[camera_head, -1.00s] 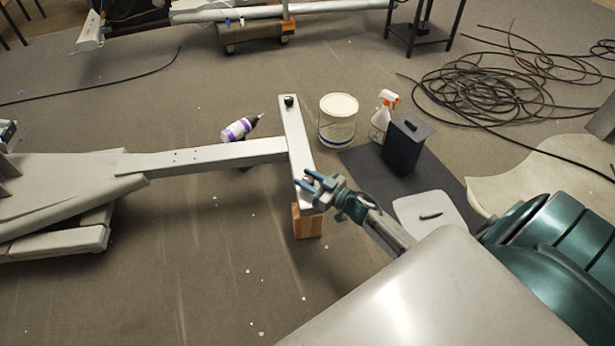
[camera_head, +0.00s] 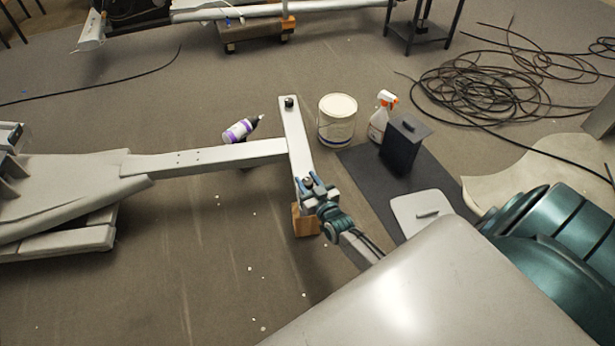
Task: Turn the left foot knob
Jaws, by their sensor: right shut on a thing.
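The elliptical's pale T-shaped foot bar (camera_head: 298,138) runs from far to near in the middle of the head view. A dark foot knob (camera_head: 289,102) stands on its far end. A second dark foot knob (camera_head: 308,182) is at its near end, partly hidden by my gripper. My right gripper (camera_head: 310,184) is shut on that near knob, one finger on each side of it. My left gripper is not in view.
A wooden block (camera_head: 304,222) stands under the bar's near end. A white bucket (camera_head: 337,122), a spray bottle (camera_head: 381,118) and a dark box (camera_head: 403,146) stand to the right. A purple-labelled bottle (camera_head: 240,130) lies near the beam. Coiled cable (camera_head: 490,90) lies farther right.

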